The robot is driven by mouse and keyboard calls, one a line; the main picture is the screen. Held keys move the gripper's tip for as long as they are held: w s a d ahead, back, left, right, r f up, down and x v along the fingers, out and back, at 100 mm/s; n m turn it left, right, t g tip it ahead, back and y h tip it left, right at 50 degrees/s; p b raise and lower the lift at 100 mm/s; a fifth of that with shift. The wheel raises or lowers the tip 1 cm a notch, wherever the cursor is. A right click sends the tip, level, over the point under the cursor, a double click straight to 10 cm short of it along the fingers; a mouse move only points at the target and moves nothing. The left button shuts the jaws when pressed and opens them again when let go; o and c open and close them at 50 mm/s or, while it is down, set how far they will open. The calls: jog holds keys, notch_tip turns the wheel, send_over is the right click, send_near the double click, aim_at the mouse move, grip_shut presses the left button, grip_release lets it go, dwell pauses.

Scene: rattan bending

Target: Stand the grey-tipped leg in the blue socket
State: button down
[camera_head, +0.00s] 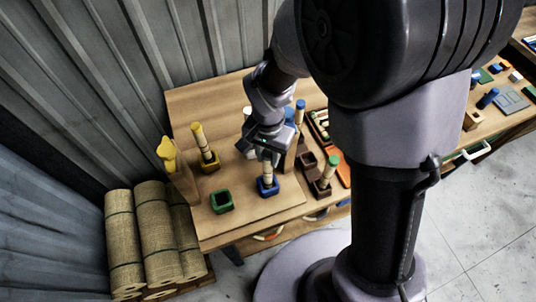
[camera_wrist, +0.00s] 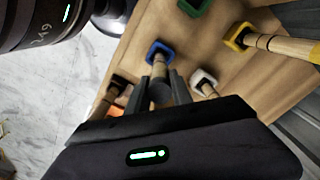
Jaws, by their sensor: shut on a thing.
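My gripper (camera_head: 266,152) is shut on an upright rattan leg (camera_head: 268,171). The leg's foot is at the blue socket (camera_head: 268,187) on the wooden board and appears to be inside it; I cannot tell how deep. In the wrist view the leg (camera_wrist: 160,69) runs from between the fingers (camera_wrist: 160,88) down into the blue socket (camera_wrist: 157,48). The leg's upper end is mostly hidden by the gripper, and a greyish round end shows between the fingers in the wrist view.
A yellow-tipped leg (camera_head: 197,136) stands in a yellow socket (camera_head: 210,167). The green socket (camera_head: 222,202) is empty. A white socket (camera_wrist: 203,76) holds a leg behind my gripper. A green-tipped leg (camera_head: 327,172) stands to the right. Rattan rolls (camera_head: 158,230) stand beside the table.

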jog(key=shift+f+b, duration=0.35)
jog(key=c, duration=1.1)
grip_release()
jog(key=shift+o, duration=0.2)
notch_tip(320, 180, up, 9)
jog(key=p, duration=0.7)
jog(key=shift+r, duration=0.15)
jog(key=shift+b, duration=0.3)
